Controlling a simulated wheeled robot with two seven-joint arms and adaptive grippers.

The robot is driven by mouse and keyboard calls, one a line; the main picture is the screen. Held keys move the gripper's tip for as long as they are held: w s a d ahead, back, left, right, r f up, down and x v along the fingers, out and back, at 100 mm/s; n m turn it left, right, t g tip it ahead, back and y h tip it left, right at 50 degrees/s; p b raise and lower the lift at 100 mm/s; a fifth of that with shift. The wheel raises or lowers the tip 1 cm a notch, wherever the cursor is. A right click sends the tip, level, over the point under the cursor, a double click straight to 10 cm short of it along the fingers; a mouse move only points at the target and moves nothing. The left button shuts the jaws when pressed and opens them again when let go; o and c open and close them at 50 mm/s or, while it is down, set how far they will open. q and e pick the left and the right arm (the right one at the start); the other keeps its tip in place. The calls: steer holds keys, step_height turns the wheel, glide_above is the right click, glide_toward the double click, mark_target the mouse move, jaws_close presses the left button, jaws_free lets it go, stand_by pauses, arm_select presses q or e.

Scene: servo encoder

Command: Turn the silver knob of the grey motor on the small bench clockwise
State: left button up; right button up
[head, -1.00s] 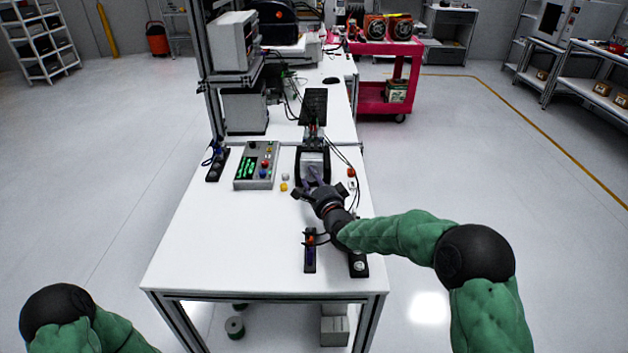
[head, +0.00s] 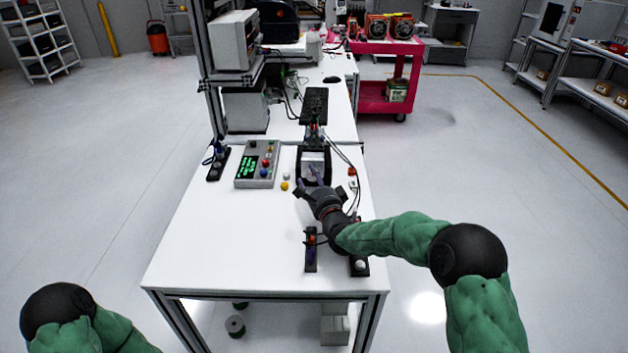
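The motor fixture (head: 313,160), a dark frame with a light grey block inside, sits on the white bench (head: 230,240) near its right side. My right gripper (head: 313,180) reaches in from the right with its fingers at the front of this fixture. The fingers look spread, but the silver knob cannot be made out; it is small or hidden by the gripper. Whether the fingers touch anything is unclear. My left arm shows only at the lower left, and its gripper is out of view.
A grey control box (head: 257,165) with a green display and buttons stands left of the fixture. Small white and yellow buttons (head: 285,186) lie between them. Dark switch strips (head: 311,250) stand near the front right. The bench's front left is clear.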

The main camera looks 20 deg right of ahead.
steer(key=shift+d, duration=0.15)
steer(key=shift+s, duration=0.25)
steer(key=s, duration=0.7)
steer(key=s+d, duration=0.1)
steer(key=s, duration=0.3)
steer(key=shift+s+f, duration=0.25)
steer(key=shift+f, duration=0.1)
steer(key=w+n+g+p, duration=0.1)
steer(key=w+p, duration=0.3)
steer(key=p, duration=0.4)
steer(key=w+n+g+h+p, duration=0.1)
steer(key=w+n+p, duration=0.3)
steer(key=p, duration=0.4)
steer(key=w+r+n+g+p, duration=0.1)
steer(key=w+p, duration=0.3)
steer(key=p, duration=0.4)
steer(key=shift+w+a+r+n+p, duration=0.1)
steer(key=shift+a+n+p, duration=0.3)
steer(key=shift+n, duration=0.3)
